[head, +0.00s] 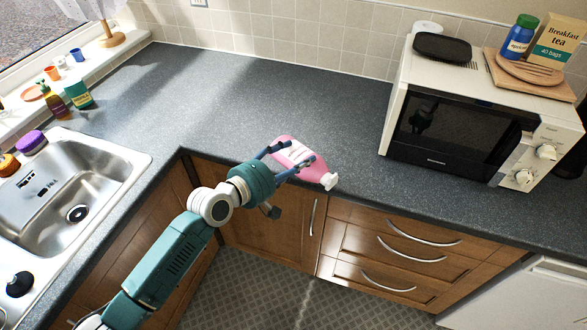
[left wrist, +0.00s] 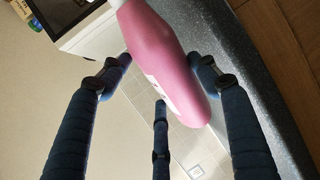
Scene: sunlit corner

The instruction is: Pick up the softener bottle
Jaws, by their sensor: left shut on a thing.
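The softener bottle (head: 297,153) is pink with a white cap and a pale label. It lies tilted at the counter's front edge, its cap pointing to the lower right, out past the edge. My left gripper (head: 290,155) is shut on it, with dark blue fingers around its body. In the left wrist view the bottle (left wrist: 165,50) sits between the fingers (left wrist: 159,70), with its cap end at the top. I cannot tell whether the bottle still touches the counter. My right gripper is not in view.
The grey counter (head: 225,95) is clear behind the bottle. A microwave (head: 455,125) stands to the right, with a black tray, boards, a jar and a tea box on top. A steel sink (head: 80,190) is at the left. Drawers (head: 395,250) lie below the counter.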

